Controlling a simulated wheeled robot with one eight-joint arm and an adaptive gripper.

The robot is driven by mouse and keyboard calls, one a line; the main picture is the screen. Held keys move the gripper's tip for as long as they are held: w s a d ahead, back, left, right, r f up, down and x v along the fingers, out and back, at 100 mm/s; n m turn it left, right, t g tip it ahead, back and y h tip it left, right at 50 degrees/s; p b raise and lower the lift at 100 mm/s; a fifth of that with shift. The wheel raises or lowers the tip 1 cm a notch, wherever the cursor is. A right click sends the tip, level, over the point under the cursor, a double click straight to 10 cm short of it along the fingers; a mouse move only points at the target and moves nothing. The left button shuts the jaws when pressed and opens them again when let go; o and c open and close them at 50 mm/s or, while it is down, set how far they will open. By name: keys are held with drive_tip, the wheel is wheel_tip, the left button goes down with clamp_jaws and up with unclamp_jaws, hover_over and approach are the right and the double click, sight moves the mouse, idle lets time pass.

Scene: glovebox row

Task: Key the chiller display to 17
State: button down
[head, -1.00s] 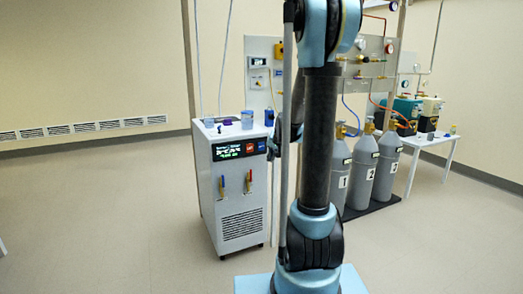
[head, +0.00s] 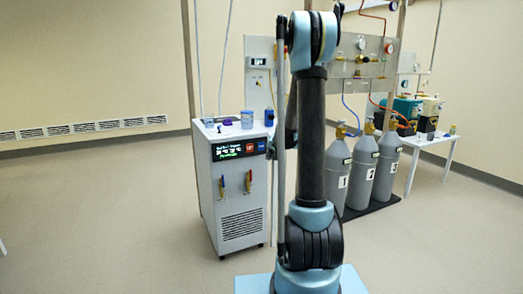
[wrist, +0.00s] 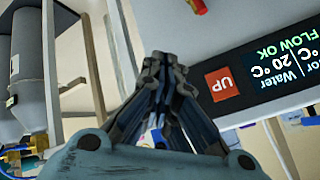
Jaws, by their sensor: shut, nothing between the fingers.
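The chiller (head: 235,190) is a white cabinet left of my arm in the head view. Its dark display (head: 228,151) has green and white text too small to read there. In the wrist view the display (wrist: 285,55) appears upside down, reading Water, 20 °C and FLOW OK. The red UP button (wrist: 222,84) sits at its edge, and it also shows in the head view (head: 249,148). A blue button (head: 261,146) is beside it in the head view. My gripper (wrist: 165,65) is shut and empty, its tips beside the UP button in the picture; contact cannot be told.
Several containers, including a blue-lidded jar (head: 247,119), stand on the chiller top. Red and yellow handles (head: 248,181) project from its front. Grey cylinders (head: 362,168) stand right of my arm, before a gas panel (head: 370,65). The floor left of the chiller is clear.

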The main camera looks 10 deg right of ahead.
sight(263, 149)
drive_tip(key=shift+w+a, duration=0.45)
drive_tip(key=shift+w, duration=0.9)
drive_tip(key=shift+w+a, duration=0.4)
drive_tip(key=shift+w, duration=0.95)
drive_tip(key=shift+w+a, duration=0.45)
drive_tip(key=shift+w, duration=0.9)
drive_tip(key=shift+w+a, duration=0.15)
drive_tip(key=shift+w, duration=0.2)
drive_tip(key=shift+w+a, duration=0.1)
drive_tip(key=shift+w, duration=0.25)
drive_tip(key=shift+s+d, duration=0.25)
drive_tip(key=shift+s, duration=0.5)
drive_tip(key=shift+s+d, duration=0.25)
drive_tip(key=shift+s, duration=0.55)
drive_tip(key=shift+s+d, duration=0.3)
drive_tip(key=shift+s, duration=0.5)
drive_tip(key=shift+s+d, duration=0.25)
drive_tip(key=shift+s, duration=0.55)
